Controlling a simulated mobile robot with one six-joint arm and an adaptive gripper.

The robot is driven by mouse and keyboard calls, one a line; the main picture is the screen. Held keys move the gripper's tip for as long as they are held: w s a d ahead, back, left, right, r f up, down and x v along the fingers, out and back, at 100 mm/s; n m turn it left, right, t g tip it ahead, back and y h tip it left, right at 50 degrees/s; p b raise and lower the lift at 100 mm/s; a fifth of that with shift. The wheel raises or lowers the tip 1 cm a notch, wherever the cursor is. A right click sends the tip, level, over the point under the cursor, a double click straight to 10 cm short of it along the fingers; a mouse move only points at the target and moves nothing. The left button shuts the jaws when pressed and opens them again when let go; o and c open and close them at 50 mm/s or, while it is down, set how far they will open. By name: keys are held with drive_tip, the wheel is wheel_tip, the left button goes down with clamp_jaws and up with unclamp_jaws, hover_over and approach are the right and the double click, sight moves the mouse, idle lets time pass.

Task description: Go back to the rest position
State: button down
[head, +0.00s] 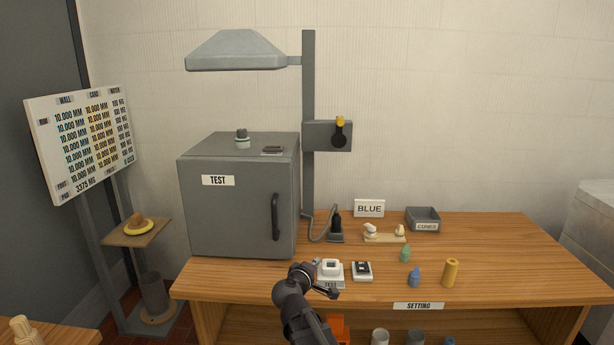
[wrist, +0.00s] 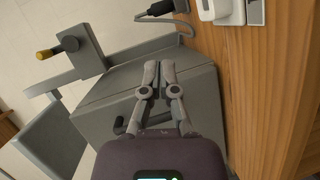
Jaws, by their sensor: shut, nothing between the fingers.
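My gripper (wrist: 158,72) is shut and empty, its two fingertips together in the wrist view.
A small white device (head: 362,271), a blue piece (head: 414,277), a green piece (head: 405,253) and a yellow cylinder (head: 451,273) stand on the table (head: 510,255). A grey CONES bin (head: 423,219) is behind them. A lamp hood (head: 236,50) hangs above. The right end of the table is clear.

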drive_tip(key=s+d+f+m+g, duration=0.8)
drive_tip(key=s+d+f, duration=0.2)
drive_tip(key=d, duration=0.4)
drive_tip(key=s+d+f+m+g+y, duration=0.1)
drive_tip(key=s+f+m+g+y, duration=0.35)
drive_tip(key=s, duration=0.85)
wheel_tip(320, 180, up, 17)
drive_tip(key=n+g+y+p, duration=0.1)
drive_tip(key=g+p, duration=0.1)
drive_tip(key=p, duration=1.5)
drive_tip(key=shift+w, duration=0.15)
